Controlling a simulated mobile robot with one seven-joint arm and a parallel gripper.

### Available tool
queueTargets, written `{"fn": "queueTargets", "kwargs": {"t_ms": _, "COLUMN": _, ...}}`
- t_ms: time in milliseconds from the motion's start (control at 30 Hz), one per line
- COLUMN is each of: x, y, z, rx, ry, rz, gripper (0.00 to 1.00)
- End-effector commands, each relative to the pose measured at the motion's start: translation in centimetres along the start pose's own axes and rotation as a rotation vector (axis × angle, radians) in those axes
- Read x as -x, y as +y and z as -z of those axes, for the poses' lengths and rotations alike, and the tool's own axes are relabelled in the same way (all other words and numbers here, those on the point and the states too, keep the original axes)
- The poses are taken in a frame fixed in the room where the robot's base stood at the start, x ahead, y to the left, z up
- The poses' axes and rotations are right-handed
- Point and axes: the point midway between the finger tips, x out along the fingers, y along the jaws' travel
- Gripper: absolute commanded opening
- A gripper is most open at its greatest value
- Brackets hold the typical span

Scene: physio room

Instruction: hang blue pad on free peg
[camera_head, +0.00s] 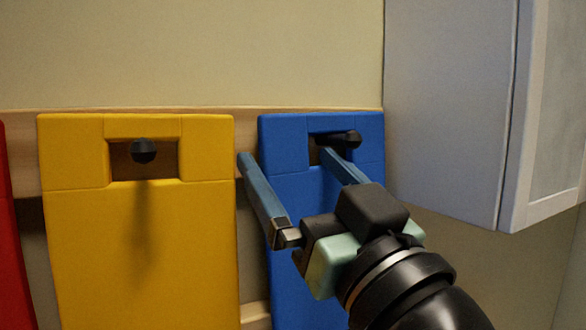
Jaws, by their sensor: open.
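The blue pad (288,185) is upright against the wooden rail at the right of the head view. A black peg (350,139) shows in the slot near its top, so the pad appears to hang on it. My gripper (288,157) is open in front of the pad. Its left finger is by the pad's left edge, beside the gap to the yellow pad. Its right finger reaches up to the slot, just below the peg. I cannot tell whether that finger touches the pad. My gripper and wrist hide much of the pad's lower part.
A yellow pad (90,240) hangs on its own black peg (144,151) to the left. Part of a red pad (10,240) shows at the left edge. A grey cabinet (450,100) stands out close on the right. The wooden rail (250,116) runs behind the pads.

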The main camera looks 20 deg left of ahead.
Motion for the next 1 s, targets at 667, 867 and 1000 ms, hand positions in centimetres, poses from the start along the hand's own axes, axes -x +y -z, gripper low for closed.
{"fn": "queueTargets", "kwargs": {"t_ms": 667, "x": 11.9, "y": -0.1, "z": -0.2, "rx": 0.002, "ry": -0.001, "rz": 0.001, "gripper": 0.99}}
{"fn": "queueTargets", "kwargs": {"t_ms": 867, "x": 11.3, "y": 1.1, "z": -0.1, "rx": 0.013, "ry": 0.028, "rz": -0.089, "gripper": 0.99}}
{"fn": "queueTargets", "kwargs": {"t_ms": 1000, "x": 10.4, "y": 3.0, "z": 0.3, "rx": 0.058, "ry": 0.091, "rz": -0.238, "gripper": 0.99}}
